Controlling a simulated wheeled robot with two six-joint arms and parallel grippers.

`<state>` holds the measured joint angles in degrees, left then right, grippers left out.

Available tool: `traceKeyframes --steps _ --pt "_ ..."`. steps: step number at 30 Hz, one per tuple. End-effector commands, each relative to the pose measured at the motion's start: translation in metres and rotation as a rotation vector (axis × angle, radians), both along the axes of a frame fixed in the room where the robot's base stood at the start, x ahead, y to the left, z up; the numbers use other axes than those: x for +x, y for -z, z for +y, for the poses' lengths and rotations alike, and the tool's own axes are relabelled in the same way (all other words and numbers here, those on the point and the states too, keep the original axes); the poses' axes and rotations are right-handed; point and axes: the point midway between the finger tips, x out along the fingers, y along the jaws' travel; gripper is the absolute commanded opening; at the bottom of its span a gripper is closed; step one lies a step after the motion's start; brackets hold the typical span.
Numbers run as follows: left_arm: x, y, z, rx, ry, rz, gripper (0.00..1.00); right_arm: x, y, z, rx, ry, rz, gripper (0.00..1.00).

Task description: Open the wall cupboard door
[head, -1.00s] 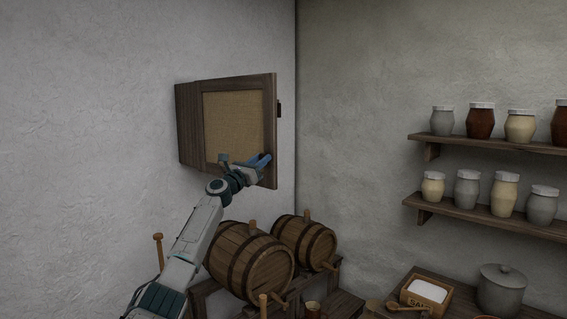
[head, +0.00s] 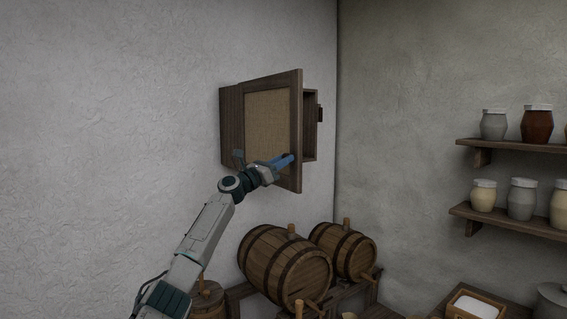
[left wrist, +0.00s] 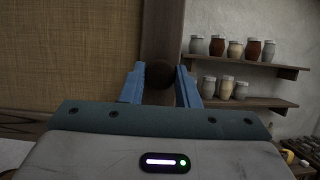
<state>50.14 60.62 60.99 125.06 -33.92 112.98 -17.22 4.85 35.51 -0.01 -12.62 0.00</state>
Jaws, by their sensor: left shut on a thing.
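The wall cupboard (head: 231,125) hangs on the left wall near the corner. Its door (head: 298,120), a dark wood frame with a woven panel, stands partly open, hinged on the left; a strip of the cupboard's inside (head: 310,125) shows past its right edge. My left gripper (head: 288,160) is at the lower right part of the door frame. In the left wrist view its blue fingers (left wrist: 160,84) are shut on a dark round knob (left wrist: 159,74) on the frame. My right gripper is in neither view.
Wooden barrels (head: 284,268) lie on a rack below the cupboard. Shelves (head: 482,226) with several jars are on the right wall. A box with white contents (head: 476,306) and a grey pot (head: 553,303) stand at lower right. The space before the door is clear.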

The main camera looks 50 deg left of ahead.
Motion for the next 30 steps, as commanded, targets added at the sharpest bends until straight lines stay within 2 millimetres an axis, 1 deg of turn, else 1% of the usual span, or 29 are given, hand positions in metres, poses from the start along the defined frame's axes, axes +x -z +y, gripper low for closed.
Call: traceKeyframes --steps 2,3,5,6,12,17,20,24,30 --pt "-0.001 -0.001 0.001 0.000 -0.002 -0.002 0.00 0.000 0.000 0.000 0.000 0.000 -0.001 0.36" --pt "0.000 -0.001 0.001 0.000 -0.002 -0.002 0.34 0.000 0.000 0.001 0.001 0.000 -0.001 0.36" --pt "0.000 -0.001 0.001 0.000 -0.002 -0.002 0.46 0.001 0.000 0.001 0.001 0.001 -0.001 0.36" --pt "0.000 -0.001 0.001 0.000 -0.002 -0.001 0.50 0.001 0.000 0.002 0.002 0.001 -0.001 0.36" --pt "0.000 0.000 0.000 0.001 -0.001 0.000 0.50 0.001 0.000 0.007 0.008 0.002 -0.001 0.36" --pt "-0.004 0.004 0.001 0.001 -0.003 0.001 0.50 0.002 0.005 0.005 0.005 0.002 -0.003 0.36" --pt "-0.012 0.010 0.003 0.003 -0.003 0.001 0.50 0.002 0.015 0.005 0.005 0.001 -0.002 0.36" --pt "-0.030 0.020 0.005 0.005 -0.004 0.003 0.50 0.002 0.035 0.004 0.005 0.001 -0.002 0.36" --pt "-0.056 0.031 0.008 0.005 -0.004 0.001 0.50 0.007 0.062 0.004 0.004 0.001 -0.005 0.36"
